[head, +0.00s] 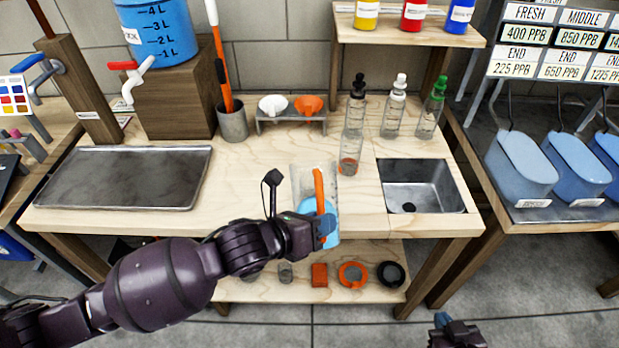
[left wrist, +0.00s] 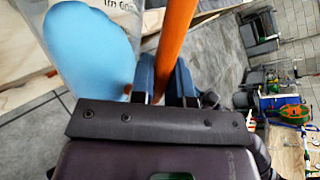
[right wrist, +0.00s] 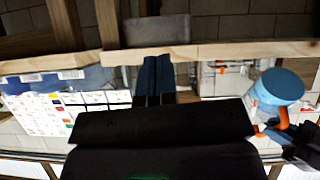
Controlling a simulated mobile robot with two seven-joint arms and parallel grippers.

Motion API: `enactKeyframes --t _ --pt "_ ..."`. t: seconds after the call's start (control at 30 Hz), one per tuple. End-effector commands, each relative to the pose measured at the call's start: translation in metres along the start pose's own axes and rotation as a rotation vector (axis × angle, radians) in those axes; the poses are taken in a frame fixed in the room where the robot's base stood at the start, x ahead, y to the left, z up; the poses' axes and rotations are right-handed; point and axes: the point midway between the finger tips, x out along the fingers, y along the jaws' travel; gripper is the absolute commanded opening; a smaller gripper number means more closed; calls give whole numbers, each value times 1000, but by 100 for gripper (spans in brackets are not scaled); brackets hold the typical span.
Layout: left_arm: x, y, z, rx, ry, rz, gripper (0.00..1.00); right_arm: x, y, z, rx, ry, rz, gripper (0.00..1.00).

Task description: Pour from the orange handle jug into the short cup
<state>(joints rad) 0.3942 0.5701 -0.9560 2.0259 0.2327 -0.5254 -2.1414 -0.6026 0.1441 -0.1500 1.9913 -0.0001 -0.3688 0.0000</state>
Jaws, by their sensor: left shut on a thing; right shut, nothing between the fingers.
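The clear jug (head: 333,231) holds blue liquid and has an orange handle (head: 319,188). My left gripper (head: 325,226) is shut on that handle, and the jug is at the table's front edge. In the left wrist view the handle (left wrist: 176,35) passes between the fingers (left wrist: 165,78), with the blue liquid beside it. The jug also shows in the right wrist view (right wrist: 281,88). A clear vessel (head: 350,158) with an orange-brown bottom stands behind the jug; I cannot tell whether it is the short cup. My right gripper (head: 445,322) is shut and empty, low in front of the table.
A metal tray (head: 120,178) lies left on the table, and a sink (head: 425,187) is set in at right. Several dropper bottles (head: 394,110) and a small funnel stand (head: 291,118) are at the back. Small items, including an orange ring (head: 352,274), lie on the lower shelf.

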Motion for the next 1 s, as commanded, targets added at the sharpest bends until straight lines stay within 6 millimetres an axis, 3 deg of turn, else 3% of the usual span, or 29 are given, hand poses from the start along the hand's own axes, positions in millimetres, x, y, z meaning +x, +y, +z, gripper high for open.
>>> enactKeyframes --t 0.23,1.0 --pt "1 0 11 -101 66 -2 0 1 0 -11 -2 17 -2 0" --pt "2 2 14 -170 111 -1 0 -4 0 2 3 -9 2 0"
